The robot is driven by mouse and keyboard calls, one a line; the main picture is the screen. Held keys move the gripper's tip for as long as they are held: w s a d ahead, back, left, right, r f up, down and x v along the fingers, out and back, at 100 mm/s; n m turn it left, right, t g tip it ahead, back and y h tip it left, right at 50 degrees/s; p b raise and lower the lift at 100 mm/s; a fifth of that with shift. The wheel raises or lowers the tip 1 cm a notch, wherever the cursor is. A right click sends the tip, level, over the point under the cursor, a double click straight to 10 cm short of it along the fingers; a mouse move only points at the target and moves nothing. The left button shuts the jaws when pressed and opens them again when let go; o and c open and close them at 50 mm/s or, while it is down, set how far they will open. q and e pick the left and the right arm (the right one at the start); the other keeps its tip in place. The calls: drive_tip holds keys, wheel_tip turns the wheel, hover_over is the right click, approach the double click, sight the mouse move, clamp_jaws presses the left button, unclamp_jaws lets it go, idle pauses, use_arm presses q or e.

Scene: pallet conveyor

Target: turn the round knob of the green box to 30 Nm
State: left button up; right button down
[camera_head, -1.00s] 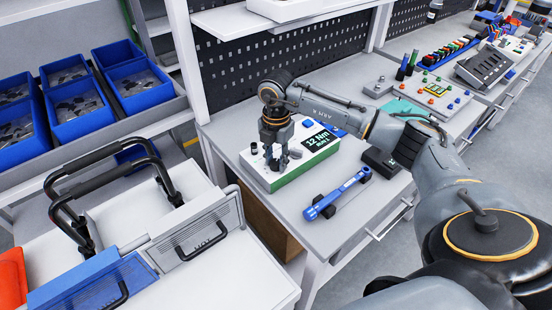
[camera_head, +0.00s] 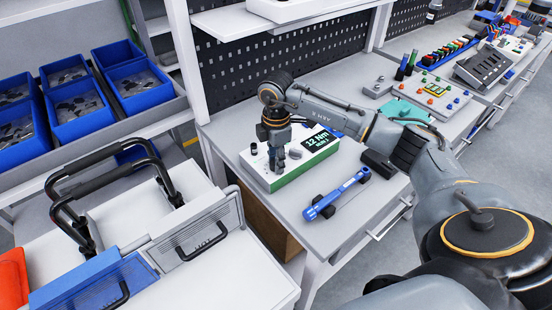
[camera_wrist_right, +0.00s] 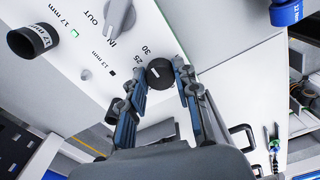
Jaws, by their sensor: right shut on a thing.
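The green box (camera_head: 290,179) stands on the grey bench, with green sides and a white top; its display (camera_head: 320,139) reads 12 Nm. In the right wrist view the black round knob (camera_wrist_right: 159,73) sits on the white top beside the printed 25 and 30. My right gripper (camera_head: 277,167) points down over the box. Its two fingers, also in the right wrist view (camera_wrist_right: 158,80), are shut on the knob, one on each side. The knob's lower edge is partly hidden by the gripper. My left gripper is not in view.
A blue torque wrench (camera_head: 337,194) lies on the bench right of the box, near a black block (camera_head: 379,163). In the right wrist view, a grey IN/OUT selector (camera_wrist_right: 119,17) and a black 17 mm socket (camera_wrist_right: 31,41) stand near the knob. A pegboard (camera_head: 270,60) rises behind.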

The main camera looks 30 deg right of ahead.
idle(0.3)
drive_tip(key=c, duration=1)
unclamp_jaws()
drive_tip(key=shift+r, duration=0.1)
wheel_tip(320, 180, up, 12)
drive_tip(key=shift+f, duration=0.1)
